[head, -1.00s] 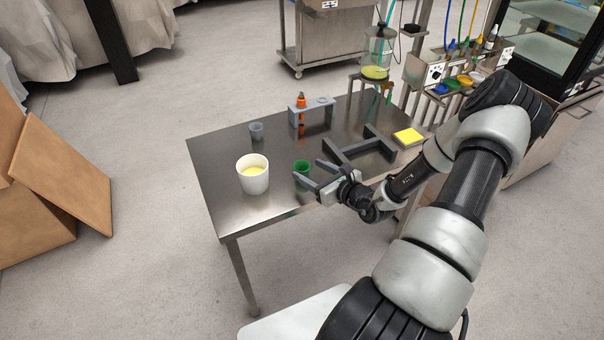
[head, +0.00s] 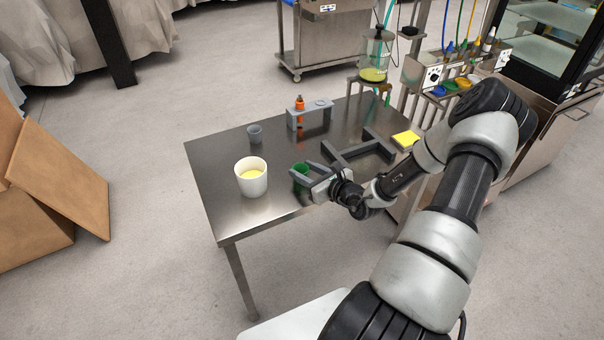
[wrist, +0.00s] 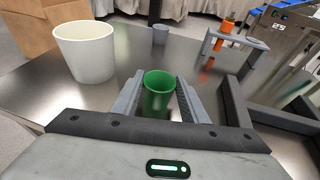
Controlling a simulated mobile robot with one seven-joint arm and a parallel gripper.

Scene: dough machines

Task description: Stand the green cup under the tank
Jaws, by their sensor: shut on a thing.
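The green cup (head: 301,169) stands upright on the steel table, near its front edge. In the wrist view the green cup (wrist: 158,93) sits between the two fingers. My gripper (head: 303,174) is shut on it, with a finger on each side; the gripper also shows in the wrist view (wrist: 160,98). The tank (head: 374,56) is a clear cylinder with yellow-green liquid in its bottom, on a metal stand at the back right of the table. The space under the tank is partly hidden.
A small grey cup (head: 254,134), a grey rack with an orange item (head: 309,113), a dark grey frame (head: 358,150) and a yellow pad (head: 406,139) are also on the table.

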